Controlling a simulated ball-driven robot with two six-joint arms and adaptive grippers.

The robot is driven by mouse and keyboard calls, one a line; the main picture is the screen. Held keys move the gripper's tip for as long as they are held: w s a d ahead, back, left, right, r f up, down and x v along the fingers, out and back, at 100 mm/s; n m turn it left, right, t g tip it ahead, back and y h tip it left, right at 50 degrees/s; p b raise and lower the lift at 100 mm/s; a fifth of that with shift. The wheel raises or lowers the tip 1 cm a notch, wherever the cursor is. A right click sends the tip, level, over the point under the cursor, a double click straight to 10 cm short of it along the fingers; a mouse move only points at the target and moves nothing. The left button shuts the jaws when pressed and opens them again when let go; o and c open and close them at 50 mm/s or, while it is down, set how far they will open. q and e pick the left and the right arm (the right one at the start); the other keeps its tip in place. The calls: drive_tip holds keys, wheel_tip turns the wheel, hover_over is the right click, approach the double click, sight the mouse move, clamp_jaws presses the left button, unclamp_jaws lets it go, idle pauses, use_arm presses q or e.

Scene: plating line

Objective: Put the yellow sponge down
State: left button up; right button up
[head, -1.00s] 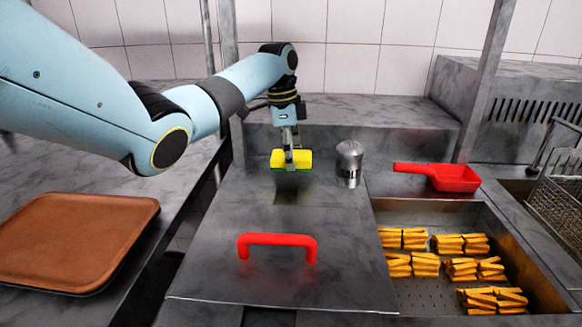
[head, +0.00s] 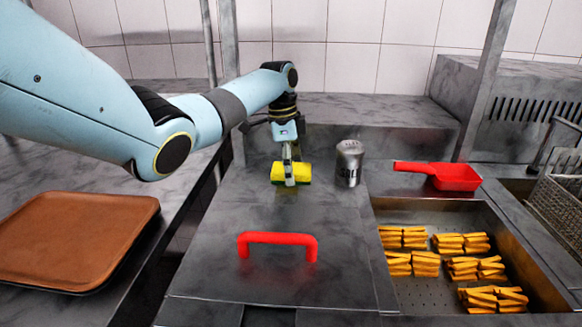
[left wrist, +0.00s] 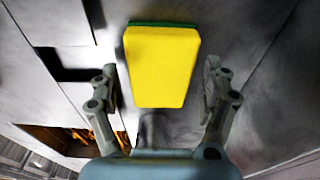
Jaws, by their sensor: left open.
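The yellow sponge (head: 277,174) with a green layer lies flat on the steel lid (head: 215,270), behind the lid's red handle and left of the metal shaker. My left gripper (head: 290,176) points down over the sponge. It is open, with one finger on each side of it. The sponge also shows in the left wrist view (left wrist: 160,65), between the spread fingers of the left gripper (left wrist: 160,80), with a gap on both sides. My right gripper is in neither view.
A red handle (head: 278,240) rises from the lid. A metal shaker (head: 349,163) stands close to the sponge's right. A red scoop (head: 455,177) lies farther right, behind a bin (head: 480,215) of fries. A brown tray (head: 75,240) is at left. The lid's front is clear.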

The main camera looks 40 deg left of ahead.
use_arm(q)
drive_tip(key=shift+r, duration=0.1)
wheel_tip(320, 180, up, 12)
drive_tip(key=a, duration=0.1)
drive_tip(key=shift+s+a, duration=0.15)
drive_tip(key=shift+s, duration=0.3)
idle(0.3)
